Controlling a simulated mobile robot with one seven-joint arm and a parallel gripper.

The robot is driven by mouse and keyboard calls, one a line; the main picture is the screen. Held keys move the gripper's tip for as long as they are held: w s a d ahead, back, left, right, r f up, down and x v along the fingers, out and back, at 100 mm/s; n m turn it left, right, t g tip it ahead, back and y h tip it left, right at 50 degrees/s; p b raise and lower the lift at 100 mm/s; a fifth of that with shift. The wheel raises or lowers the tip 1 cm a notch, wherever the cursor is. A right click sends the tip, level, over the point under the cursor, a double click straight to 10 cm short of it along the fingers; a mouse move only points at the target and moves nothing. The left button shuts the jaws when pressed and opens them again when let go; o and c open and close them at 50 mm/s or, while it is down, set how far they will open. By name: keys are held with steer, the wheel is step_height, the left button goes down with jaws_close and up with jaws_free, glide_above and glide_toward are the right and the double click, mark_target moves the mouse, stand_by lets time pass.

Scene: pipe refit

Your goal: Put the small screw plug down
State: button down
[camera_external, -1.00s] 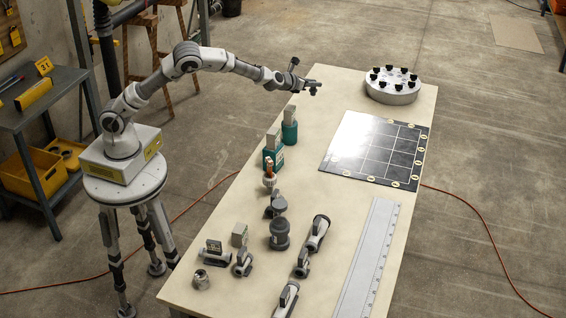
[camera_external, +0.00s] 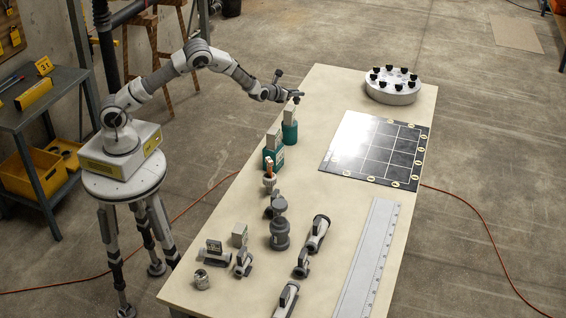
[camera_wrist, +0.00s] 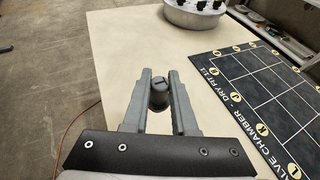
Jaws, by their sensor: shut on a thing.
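The small screw plug (camera_wrist: 159,95) is a grey, rounded piece with a slot on its top. It sits between the fingertips of my gripper (camera_wrist: 158,88) in the wrist view, and both fingers press on its sides. In the external view my gripper (camera_external: 297,95) is over the far left part of the table, close to the teal holder with a grey block (camera_external: 290,128). The plug is too small to make out clearly there. The wrist view shows bare table beyond the plug. I cannot tell the plug's exact height over the table.
A black gridded board (camera_external: 375,150) lies to the right on the table (camera_external: 225,235). A round grey stand with black pieces (camera_external: 392,92) is at the far end. Several valves and fittings (camera_external: 280,235) and a long ruler (camera_external: 368,258) fill the near part. Bare table lies between holder and stand.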

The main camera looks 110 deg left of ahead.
step_height(320, 180, down, 9)
steer(key=shift+f, duration=0.1)
stand_by(0.3)
steer(key=shift+f+b, duration=0.15)
steer(key=shift+b, duration=0.15)
steer(key=c, duration=0.7)
jaws_free()
steer(key=shift+r+p, duration=0.3)
steer(key=shift+r, duration=0.05)
steer(key=v, duration=1.2)
steer(key=shift+f, duration=0.1)
